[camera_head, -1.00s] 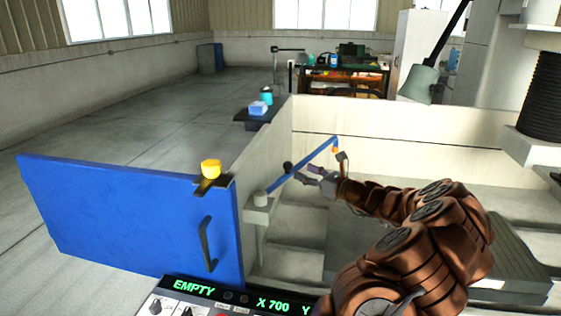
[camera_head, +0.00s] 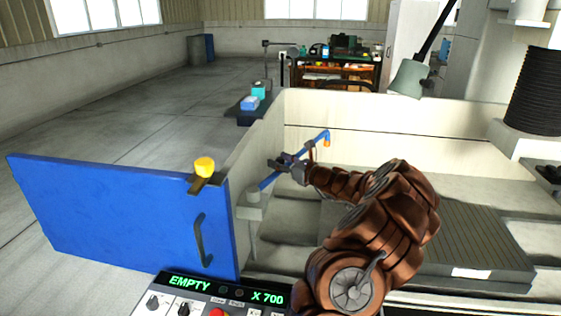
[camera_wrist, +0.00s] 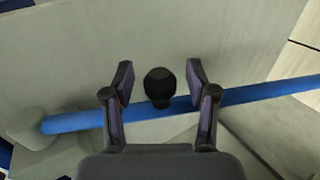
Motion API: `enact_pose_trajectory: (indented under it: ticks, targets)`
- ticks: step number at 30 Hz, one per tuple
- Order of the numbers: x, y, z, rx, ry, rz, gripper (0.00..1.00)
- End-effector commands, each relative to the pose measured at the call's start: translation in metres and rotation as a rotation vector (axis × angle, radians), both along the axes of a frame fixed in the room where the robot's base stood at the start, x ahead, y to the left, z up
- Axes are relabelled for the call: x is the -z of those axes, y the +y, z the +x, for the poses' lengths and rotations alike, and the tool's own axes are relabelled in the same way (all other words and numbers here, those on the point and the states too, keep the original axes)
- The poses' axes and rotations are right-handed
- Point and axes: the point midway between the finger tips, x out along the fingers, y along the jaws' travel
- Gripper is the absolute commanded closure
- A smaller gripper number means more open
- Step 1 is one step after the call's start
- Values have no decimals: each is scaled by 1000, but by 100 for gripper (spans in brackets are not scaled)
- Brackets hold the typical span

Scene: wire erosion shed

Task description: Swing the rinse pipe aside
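My gripper (camera_head: 279,163) is at the pipe in the head view. In the wrist view my gripper (camera_wrist: 159,75) is open, one finger on each side of the knob, with visible gaps to it. In the head view the gripper largely hides the knob.
A blue door (camera_head: 120,215) with a black handle and a yellow knob on top is at the left. Pale tank walls (camera_head: 400,130) enclose the pipe. A slatted table (camera_head: 470,240) lies right of my arm. A control panel (camera_head: 215,297) is at the bottom.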

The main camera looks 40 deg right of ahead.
Motion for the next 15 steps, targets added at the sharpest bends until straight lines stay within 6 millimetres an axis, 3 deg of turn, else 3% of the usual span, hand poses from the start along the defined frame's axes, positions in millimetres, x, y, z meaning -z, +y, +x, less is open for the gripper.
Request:
enact_pose_trajectory:
  ticks: [2,15]
  targets:
    - [0,0,0,0,0,0,50]
    - [0,0,0,0,0,0,96]
